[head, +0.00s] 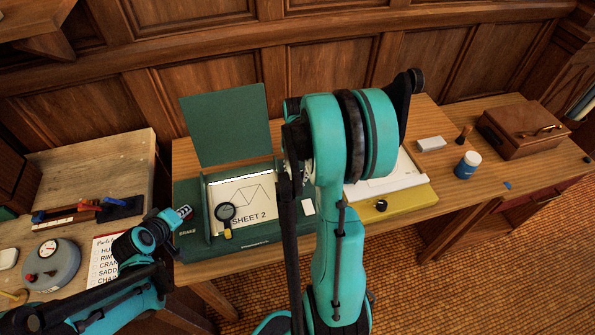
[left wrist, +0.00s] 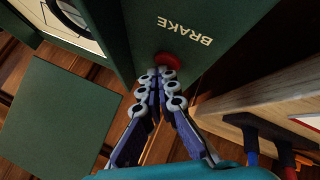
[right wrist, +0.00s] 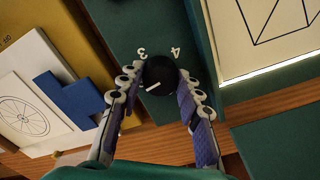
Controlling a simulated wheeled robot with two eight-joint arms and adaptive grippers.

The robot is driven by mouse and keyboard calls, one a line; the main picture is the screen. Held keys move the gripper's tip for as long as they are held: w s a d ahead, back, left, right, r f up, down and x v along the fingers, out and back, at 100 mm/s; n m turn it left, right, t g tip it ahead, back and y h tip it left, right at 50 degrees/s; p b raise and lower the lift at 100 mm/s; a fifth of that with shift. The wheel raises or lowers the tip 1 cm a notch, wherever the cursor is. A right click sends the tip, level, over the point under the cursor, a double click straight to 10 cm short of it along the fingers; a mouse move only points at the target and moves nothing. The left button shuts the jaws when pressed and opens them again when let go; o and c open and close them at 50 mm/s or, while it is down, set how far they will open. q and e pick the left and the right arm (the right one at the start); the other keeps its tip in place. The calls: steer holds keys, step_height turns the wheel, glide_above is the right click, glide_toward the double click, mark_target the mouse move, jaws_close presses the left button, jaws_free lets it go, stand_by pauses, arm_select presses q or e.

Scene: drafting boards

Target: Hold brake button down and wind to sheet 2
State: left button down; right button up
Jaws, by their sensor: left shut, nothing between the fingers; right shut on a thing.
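The dark green box (head: 180,205) has a raised lid (head: 228,125) and a window whose sheet (head: 255,192) reads "SHEET 2" under a line drawing. Its red brake button (left wrist: 167,60) sits beside the word BRAKE in the left wrist view. My left gripper (left wrist: 160,76) is shut and empty, its tips at the button; I cannot tell whether it is pressed down. My right gripper (right wrist: 160,82) is shut around a black knob (right wrist: 158,72) with a white pointer line, near the numerals 3 and 4. In the head view my right arm hides the right gripper and this knob.
A magnifying glass (head: 226,213) lies over the sheet. A yellow board (head: 425,197) with paper stands to the right. A blue jar (head: 467,165) and wooden box (head: 525,130) are further right. A round grey gauge (head: 50,265) and a checklist (head: 103,262) are at left.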

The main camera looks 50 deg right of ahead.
mark_target(298, 172)
steer(key=o, duration=1.2)
steer(key=shift+c, duration=0.2)
step_height(298, 172, up, 12)
arm_select(q)
steer(key=shift+r+p, duration=0.7)
steer(key=shift+r, duration=0.3)
arm_select(e)
steer(key=shift+r, duration=0.7)
